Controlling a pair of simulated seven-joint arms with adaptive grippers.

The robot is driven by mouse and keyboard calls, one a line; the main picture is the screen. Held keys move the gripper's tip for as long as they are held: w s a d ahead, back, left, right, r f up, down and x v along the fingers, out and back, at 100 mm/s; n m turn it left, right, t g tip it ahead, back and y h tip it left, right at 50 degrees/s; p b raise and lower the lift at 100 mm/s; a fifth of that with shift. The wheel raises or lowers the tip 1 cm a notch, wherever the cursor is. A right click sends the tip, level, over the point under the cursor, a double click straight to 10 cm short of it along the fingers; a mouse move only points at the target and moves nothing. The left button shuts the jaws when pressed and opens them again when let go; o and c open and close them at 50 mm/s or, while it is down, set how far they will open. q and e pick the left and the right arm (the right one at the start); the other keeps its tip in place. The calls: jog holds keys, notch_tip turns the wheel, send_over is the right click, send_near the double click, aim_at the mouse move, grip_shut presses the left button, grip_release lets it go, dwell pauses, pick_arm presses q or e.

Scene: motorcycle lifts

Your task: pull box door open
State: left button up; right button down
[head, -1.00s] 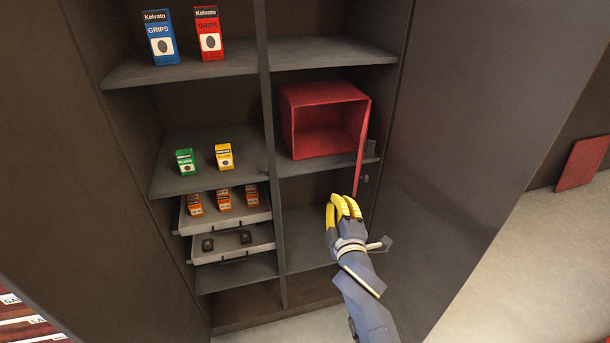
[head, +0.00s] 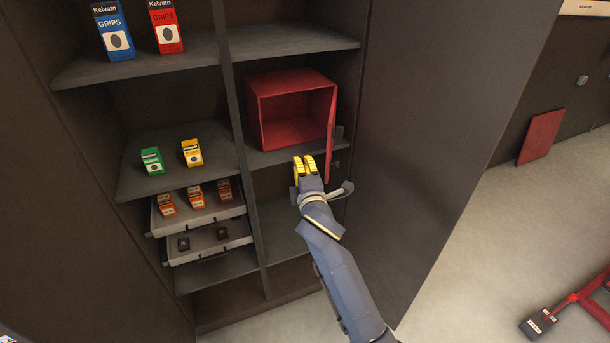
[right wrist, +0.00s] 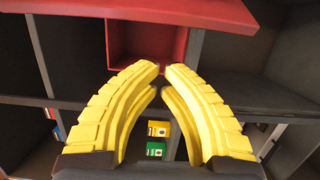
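The red box (head: 291,78) sits on a shelf in the right column of the dark cabinet, with its front uncovered and its inside empty. Its red door (head: 331,140) stands swung out at the box's right side, seen nearly edge-on. My right gripper (head: 304,160) is in front of the box, just left of the door, on its inner side. In the right wrist view the yellow fingertips (right wrist: 162,68) come almost together with nothing seen between them. The door (right wrist: 200,12) crosses the top of that view, apart from the fingertips in the picture; contact cannot be told. My left gripper is out of view.
Left shelves hold a blue box (head: 114,32), a red grips box (head: 165,27), a green box (head: 152,160) and a yellow box (head: 192,152). Pulled-out trays (head: 210,245) sit below. A large dark cabinet door (head: 430,130) stands close right of my arm.

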jog(key=shift+w+d, duration=0.2)
jog(key=shift+d, duration=1.7)
jog(key=shift+d, duration=0.1)
jog(key=w+d+n+g+y, duration=0.1)
jog(key=d+n+y, duration=0.3)
jog(key=d, duration=1.1)
jog(key=shift+d+g+y, duration=0.15)
jog(key=shift+g+y, duration=0.65)
jog(key=shift+y, duration=0.3)
